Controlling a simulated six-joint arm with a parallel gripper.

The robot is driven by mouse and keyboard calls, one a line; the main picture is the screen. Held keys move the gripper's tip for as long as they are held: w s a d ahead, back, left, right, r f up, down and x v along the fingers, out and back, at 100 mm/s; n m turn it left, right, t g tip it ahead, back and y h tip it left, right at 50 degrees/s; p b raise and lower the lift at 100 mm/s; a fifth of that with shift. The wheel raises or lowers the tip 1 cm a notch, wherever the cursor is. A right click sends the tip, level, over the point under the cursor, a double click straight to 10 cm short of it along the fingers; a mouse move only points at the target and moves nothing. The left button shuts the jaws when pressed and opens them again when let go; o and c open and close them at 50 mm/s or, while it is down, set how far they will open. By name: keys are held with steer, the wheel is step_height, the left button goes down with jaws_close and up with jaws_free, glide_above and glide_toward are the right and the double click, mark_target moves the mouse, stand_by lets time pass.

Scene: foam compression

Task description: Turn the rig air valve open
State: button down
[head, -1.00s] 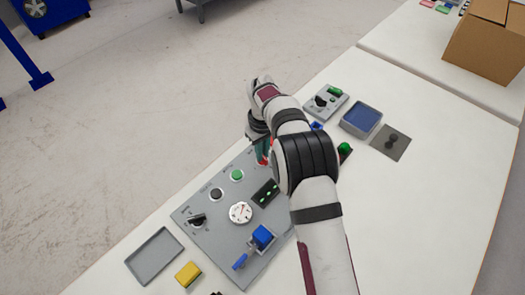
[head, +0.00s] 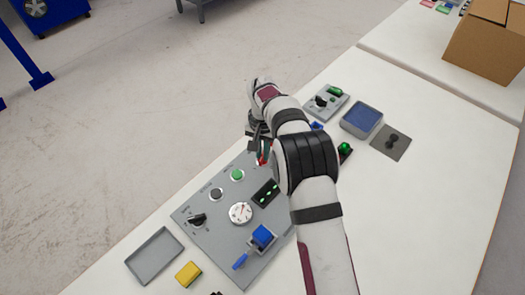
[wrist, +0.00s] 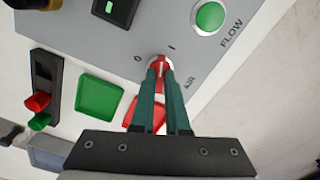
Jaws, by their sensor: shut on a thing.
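The red handle of the air valve (wrist: 160,64) sits on the grey rig panel (wrist: 130,45), beside the marks 0, I and AIR in the wrist view. My gripper (wrist: 160,72) has its two green fingers shut on this handle, one on each side. The handle's top lies between the fingertips and looks roughly in line with them, between 0 and I. In the head view my gripper (head: 262,148) is at the panel's far end, with a bit of red showing. My arm hides much of the valve there.
A green FLOW button (wrist: 209,17) is close to the right of the valve. A green square (wrist: 100,97) and a red one lie near my fingers. The panel also bears a gauge (head: 240,213) and a blue block (head: 263,235). An empty grey tray (head: 154,256) lies at front left.

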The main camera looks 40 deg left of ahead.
steer(key=shift+w+m, duration=0.1)
steer(key=shift+m, duration=2)
steer(key=c, duration=0.9)
jaws_free()
step_height(320, 180, up, 16)
steer(key=shift+f, duration=0.1)
